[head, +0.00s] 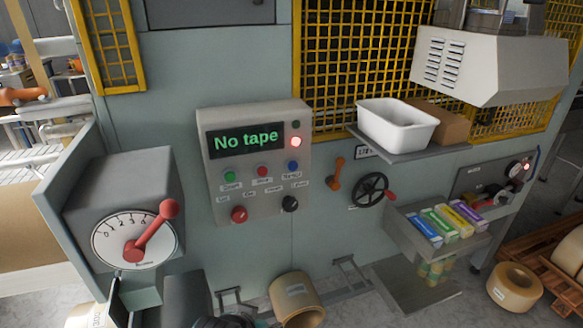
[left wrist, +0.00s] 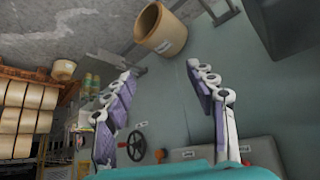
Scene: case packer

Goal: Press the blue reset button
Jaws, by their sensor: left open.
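The blue reset button (head: 293,167) is on the grey control panel (head: 303,125), at the right end of a row with a green button (head: 230,176) and a red button (head: 263,171). The panel's display (head: 245,139) reads "No tape" in green, and a red lamp (head: 296,142) glows beside it. In the left wrist view my left gripper (left wrist: 163,75) is open, with nothing between its fingers. The panel's lower part (left wrist: 220,152) shows beyond the fingers, near the bottom of that view; the blue button is not visible there. My right gripper is not in view.
A dial box with a red lever (head: 155,230) juts out left of the panel. An orange lever (head: 335,175) and a black handwheel (head: 370,190) sit to its right, below a white tub (head: 397,125). A tape roll (head: 296,298) lies below the panel.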

